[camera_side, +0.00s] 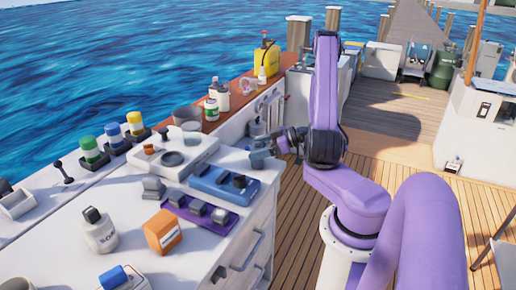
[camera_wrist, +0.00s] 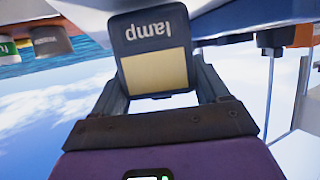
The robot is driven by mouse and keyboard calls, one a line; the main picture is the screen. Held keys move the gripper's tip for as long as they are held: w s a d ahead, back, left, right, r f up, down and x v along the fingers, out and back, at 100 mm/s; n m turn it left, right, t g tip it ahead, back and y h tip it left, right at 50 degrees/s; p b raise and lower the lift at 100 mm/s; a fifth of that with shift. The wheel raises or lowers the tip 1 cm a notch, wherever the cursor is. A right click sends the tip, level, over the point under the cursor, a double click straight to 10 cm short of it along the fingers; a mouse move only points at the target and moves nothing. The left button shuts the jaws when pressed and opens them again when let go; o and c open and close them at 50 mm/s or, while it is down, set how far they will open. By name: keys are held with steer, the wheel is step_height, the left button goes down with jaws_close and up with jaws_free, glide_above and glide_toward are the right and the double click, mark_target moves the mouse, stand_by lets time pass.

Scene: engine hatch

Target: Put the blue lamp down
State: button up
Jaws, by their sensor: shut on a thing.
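The blue lamp (camera_wrist: 152,36) is a dark blue block with a pale panel and the word "lamp" upside down in the wrist view. My gripper (camera_wrist: 160,88) is shut on it, with one finger on each side. In the side view my gripper (camera_side: 277,146) reaches left over the right edge of the white counter, and the lamp (camera_side: 259,159) shows small at its tip. I cannot tell whether the lamp touches the counter.
A blue tray (camera_side: 209,186) with dark pieces lies just left of the lamp, and a purple tray (camera_side: 185,214) is in front of it. A white panel (camera_side: 160,166), an orange box (camera_side: 162,231) and a grey bottle (camera_side: 99,236) stand on the counter (camera_side: 60,212). Bare counter lies between them.

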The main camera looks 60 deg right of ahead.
steer(key=shift+f, duration=0.45)
steer(key=o, duration=1.2)
steer(key=shift+c, duration=0.2)
